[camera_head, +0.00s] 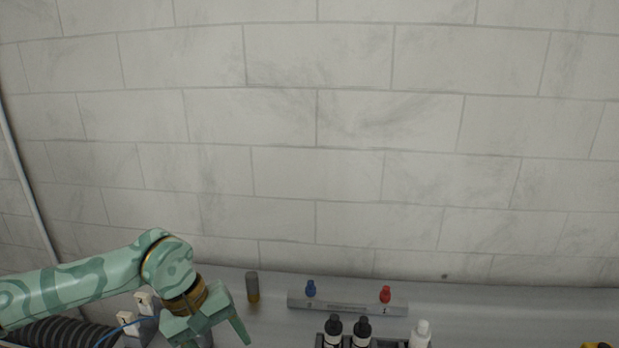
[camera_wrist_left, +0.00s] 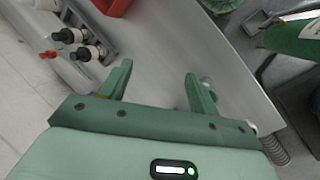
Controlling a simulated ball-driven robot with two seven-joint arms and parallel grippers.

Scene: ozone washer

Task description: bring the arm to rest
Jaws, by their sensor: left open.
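My left arm (camera_head: 85,285) comes in from the left in the head view, with its elbow or wrist joint raised and the hand pointing down. My left gripper (camera_head: 222,338) is over the left part of the grey counter, cut off partly by the bottom edge. In the left wrist view the two green fingers of my left gripper (camera_wrist_left: 158,84) stand apart with nothing between them. My right gripper does not show.
On the counter (camera_head: 450,300) stand a grey cylinder (camera_head: 252,288), a strip with blue (camera_head: 311,288) and red (camera_head: 385,294) knobs, dark bottles (camera_head: 333,330) in a rack and a white bottle (camera_head: 420,335). White switches (camera_head: 128,322) and a ribbed hose (camera_head: 55,332) are at left.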

